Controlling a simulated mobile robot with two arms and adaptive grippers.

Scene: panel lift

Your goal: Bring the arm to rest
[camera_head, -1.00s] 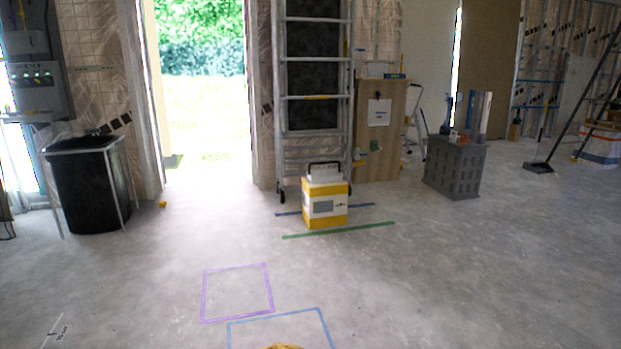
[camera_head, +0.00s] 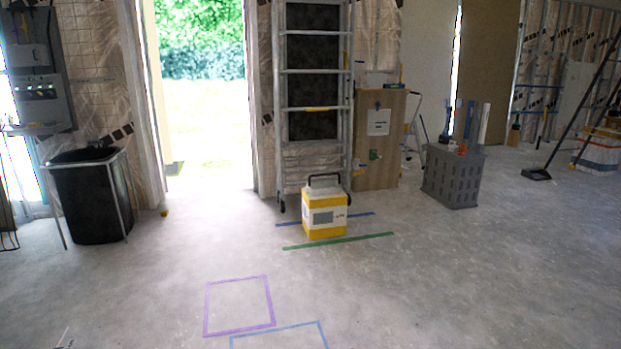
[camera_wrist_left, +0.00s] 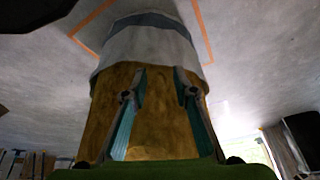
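In the left wrist view my left gripper (camera_wrist_left: 161,98) shows two fingers with teal pads, set well apart. A mustard-yellow and whitish body (camera_wrist_left: 155,80) fills the view behind and between the fingers. It is wider than the gap, and I cannot tell whether it is part of me. Nothing is seen clamped between the pads. Neither arm nor gripper shows in the head view, so my right gripper is hidden.
A yellow-and-white box (camera_head: 325,213) stands by green tape (camera_head: 338,241), before a ladder (camera_head: 283,130). A black bin (camera_head: 90,200) is at left, a grey crate (camera_head: 452,178) at right. Purple tape (camera_head: 238,280) marks the floor. The near floor is clear.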

